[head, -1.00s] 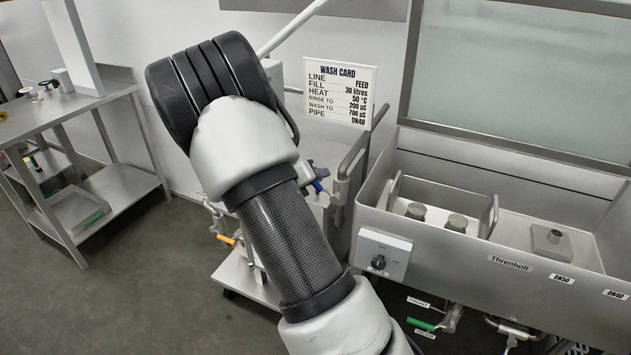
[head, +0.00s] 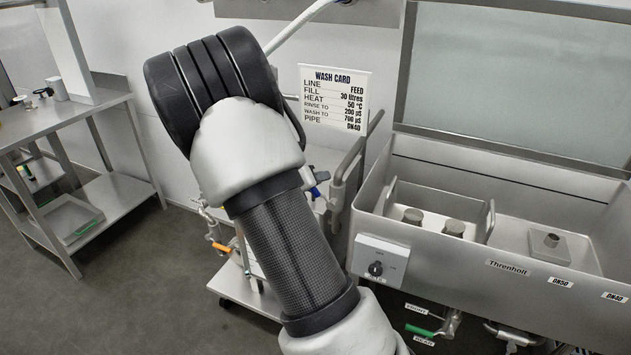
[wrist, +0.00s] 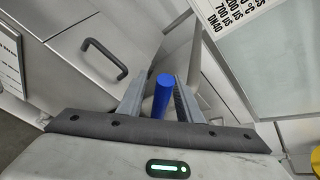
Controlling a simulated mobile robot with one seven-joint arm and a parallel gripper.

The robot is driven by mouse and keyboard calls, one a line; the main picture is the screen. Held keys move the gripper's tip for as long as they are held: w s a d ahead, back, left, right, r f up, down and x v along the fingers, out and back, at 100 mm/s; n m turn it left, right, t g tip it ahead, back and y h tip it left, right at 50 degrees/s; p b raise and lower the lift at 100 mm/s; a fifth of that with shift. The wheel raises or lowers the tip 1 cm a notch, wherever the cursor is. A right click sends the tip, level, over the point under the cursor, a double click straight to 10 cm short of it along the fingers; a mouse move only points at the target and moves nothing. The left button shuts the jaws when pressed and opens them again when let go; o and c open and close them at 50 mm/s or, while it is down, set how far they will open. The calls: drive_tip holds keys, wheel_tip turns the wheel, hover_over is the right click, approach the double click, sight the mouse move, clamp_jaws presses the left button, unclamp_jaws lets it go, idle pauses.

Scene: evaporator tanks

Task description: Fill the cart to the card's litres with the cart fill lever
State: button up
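The wash card (head: 333,96) on the wall reads LINE FEED, FILL 30 litres, HEAT 50 °C, PIPE DN40. The cart (head: 253,287) stands below it, mostly behind my arm. A blue handle (head: 315,192) shows on the cart; whether it is the cart fill lever I cannot read. In the wrist view, a blue cylindrical handle (wrist: 162,96) stands between the two fingers of my gripper (wrist: 164,78). The fingers are apart, with a narrow gap visible beside the handle. My gripper is hidden behind the arm in the head view. No litre reading is visible.
An orange handle (head: 221,247) is low on the cart. The steel sink (head: 470,268) with a control box (head: 380,262) and green drain handle (head: 419,331) stands at right. A steel table (head: 75,112) is at left, with clear floor between. A drawer-type handle (wrist: 104,58) is left of my gripper.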

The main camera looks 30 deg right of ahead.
wheel_tip(320, 180, down, 7)
drive_tip(key=w+a+n+g+h+b, duration=0.1)
drive_tip(key=w+n+g+h+b, duration=0.2)
drive_tip(key=n, duration=0.4)
drive_tip(key=s+a+r+h+p, duration=0.1)
drive_tip(key=s+a+r+p, duration=0.15)
drive_tip(key=a, duration=0.55)
drive_tip(key=s+a+r+p, duration=0.1)
drive_tip(key=s+a+r, duration=0.25)
drive_tip(key=a, duration=0.55)
drive_tip(key=s+d+r+m+g+y+p, duration=0.1)
drive_tip(key=s+r+m+y+p, duration=0.3)
drive_tip(key=s+r+m, duration=0.4)
drive_tip(key=s+d+r+m+g+y+p, duration=0.2)
drive_tip(key=s+r+m+y+p, duration=0.2)
drive_tip(key=s+r+m, duration=0.5)
drive_tip(key=shift+s+d+r+m+g+y, duration=0.25)
drive_tip(key=shift+r+m+y, duration=0.55)
drive_tip(key=shift+m, duration=2)
drive_tip(key=shift+w+r+h, duration=0.1)
drive_tip(key=shift+r+h, duration=0.1)
drive_tip(key=shift+h, duration=0.1)
